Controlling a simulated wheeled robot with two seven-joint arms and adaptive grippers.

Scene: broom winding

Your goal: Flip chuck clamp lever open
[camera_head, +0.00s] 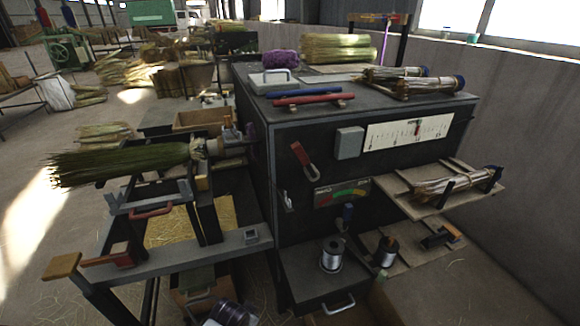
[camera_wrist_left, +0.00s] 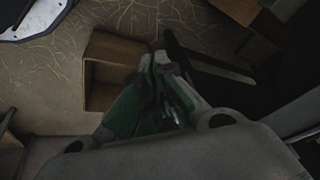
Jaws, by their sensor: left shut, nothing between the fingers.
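A green-tipped broom bundle (camera_head: 120,163) lies level at the left of the machine. Its bound end meets the chuck (camera_head: 232,140) on the dark machine cabinet (camera_head: 258,170). A small upright part stands at the chuck; I cannot tell for sure which part is the clamp lever. A red-handled lever (camera_head: 302,158) is on the cabinet front, and a red handle (camera_head: 152,213) is on the grey cradle below the broom. My left gripper (camera_wrist_left: 158,62) is shut and empty in the left wrist view, pointing toward the floor, away from the chuck. My right gripper is not in view.
A grey frame rail (camera_head: 180,258) with a wooden-topped lever (camera_head: 62,266) runs below the broom. A straw-filled tray (camera_head: 228,212) and wire spools (camera_head: 332,256) are nearby. A brown open box (camera_wrist_left: 103,72) is beside my left gripper.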

